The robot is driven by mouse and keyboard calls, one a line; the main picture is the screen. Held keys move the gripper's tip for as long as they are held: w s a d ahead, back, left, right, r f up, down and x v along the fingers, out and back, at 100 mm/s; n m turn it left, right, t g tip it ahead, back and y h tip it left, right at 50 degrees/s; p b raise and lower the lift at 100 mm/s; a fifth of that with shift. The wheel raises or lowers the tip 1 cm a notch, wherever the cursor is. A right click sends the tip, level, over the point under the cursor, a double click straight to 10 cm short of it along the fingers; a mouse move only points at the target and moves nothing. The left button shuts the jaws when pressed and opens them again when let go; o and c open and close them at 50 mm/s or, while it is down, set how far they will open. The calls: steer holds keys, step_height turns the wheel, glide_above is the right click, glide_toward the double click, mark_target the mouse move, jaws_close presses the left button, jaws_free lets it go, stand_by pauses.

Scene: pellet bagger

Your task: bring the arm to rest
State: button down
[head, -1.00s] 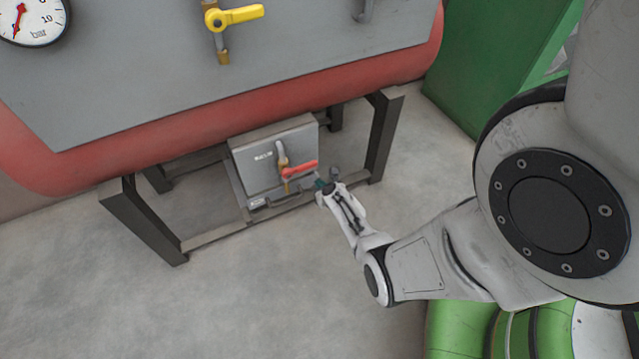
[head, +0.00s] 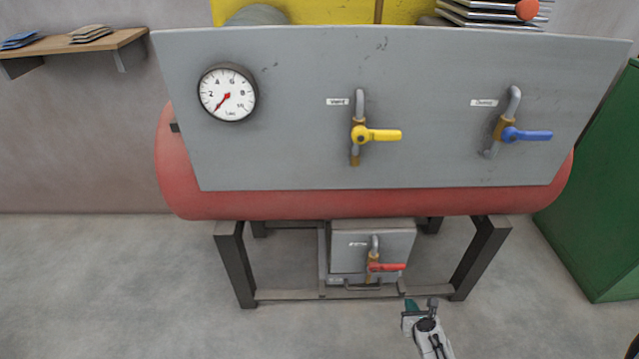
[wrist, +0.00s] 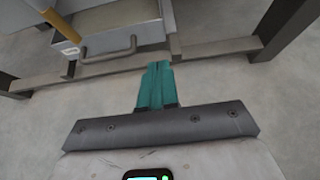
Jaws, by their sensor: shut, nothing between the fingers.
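My gripper (head: 421,304) is at the bottom of the head view, low in front of the stand, to the right of and below the small grey box (head: 347,244) with the red-handled valve (head: 387,267). In the wrist view its two teal fingers (wrist: 157,82) lie together with nothing between them. The fingertips point toward the stand's lower rail (wrist: 215,51) and look apart from the box's handle (wrist: 108,50). Most of my arm is out of the head view.
A grey panel (head: 290,120) on the red tank (head: 360,207) carries a gauge (head: 228,92), a yellow-handled valve (head: 377,135) and a blue-handled valve (head: 527,135). Dark legs (head: 236,265) stand below. A green cabinet (head: 600,220) is at right. Floor (head: 120,290) at left is clear.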

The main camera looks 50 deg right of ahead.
steer(key=w+a+r+n+t+y, duration=0.1)
steer(key=w+a+r+n+y, duration=0.3)
steer(key=a+n, duration=0.45)
steer(key=w+a+r+n+t+y, duration=0.1)
steer(key=w+a+r+n+y, duration=0.25)
steer(key=w+a+n, duration=0.55)
steer(key=s+a+r+n+g+y, duration=0.2)
steer(key=s+a+r+n+g, duration=0.15)
steer(key=n, duration=0.55)
steer(key=s+a+r+n+g+y, duration=0.25)
steer(key=a+n, duration=0.25)
steer(key=n, duration=0.5)
steer(key=s+a+r+n+g+h+p, duration=0.2)
steer(key=s+r+n+g+h, duration=0.1)
steer(key=s+r+n, duration=0.7)
step_height(320, 180, up, 29)
steer(key=w+p, duration=0.2)
steer(key=p, duration=2.6)
steer(key=shift+r+m+p, duration=0.15)
steer(key=shift+m+p, duration=0.2)
steer(key=shift+m, duration=0.1)
steer(key=shift+a, duration=0.1)
